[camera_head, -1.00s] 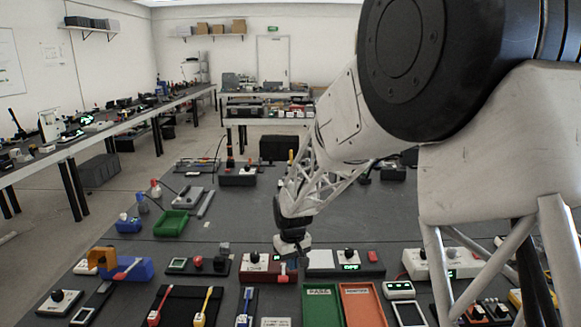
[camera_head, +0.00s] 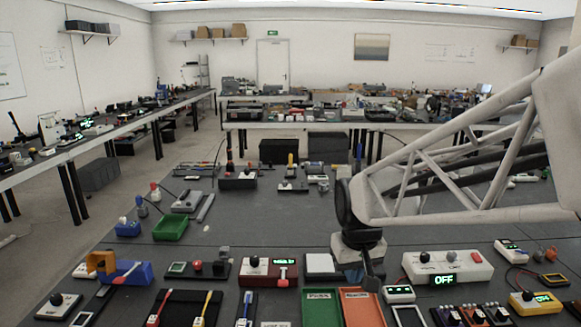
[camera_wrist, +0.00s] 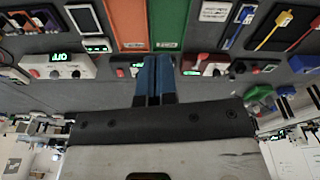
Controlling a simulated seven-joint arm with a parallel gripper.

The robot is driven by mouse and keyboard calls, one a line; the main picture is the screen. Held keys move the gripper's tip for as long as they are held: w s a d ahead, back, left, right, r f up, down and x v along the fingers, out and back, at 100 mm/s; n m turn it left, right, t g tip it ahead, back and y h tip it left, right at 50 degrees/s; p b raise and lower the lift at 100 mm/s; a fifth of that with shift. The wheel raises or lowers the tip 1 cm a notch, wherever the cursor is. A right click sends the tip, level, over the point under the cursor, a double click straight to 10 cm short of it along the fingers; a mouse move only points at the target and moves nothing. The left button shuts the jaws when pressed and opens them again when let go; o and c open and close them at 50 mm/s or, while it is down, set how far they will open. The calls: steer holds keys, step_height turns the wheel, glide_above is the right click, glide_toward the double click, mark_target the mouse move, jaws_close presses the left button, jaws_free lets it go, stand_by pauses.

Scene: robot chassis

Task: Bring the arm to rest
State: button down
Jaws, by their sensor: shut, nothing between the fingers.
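My gripper (camera_head: 372,282) hangs from my lattice-work arm, which reaches in from the right edge in the head view. It points down over the dark workbench (camera_head: 270,215), just behind the orange tray (camera_head: 360,308) and beside a white-topped panel (camera_head: 322,266). In the wrist view my gripper (camera_wrist: 154,62) shows two blue fingers pressed together with nothing between them. I cannot tell the exact height of the fingertips above the bench.
A white box with a green OFF display (camera_head: 447,266) stands right of my gripper. A red-and-white switch box (camera_head: 268,270) lies to its left. A green bin (camera_head: 170,228) and a blue holder (camera_head: 125,271) lie farther left. The bench middle behind is mostly clear.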

steer(key=s+d+r+m, duration=0.1)
steer(key=s+d, duration=0.1)
steer(key=s, duration=0.7)
steer(key=s+d+r+m+t, duration=0.1)
steer(key=s+d, duration=0.2)
steer(key=s, duration=0.6)
steer(key=shift+s+d, duration=0.25)
steer(key=shift+s, duration=0.1)
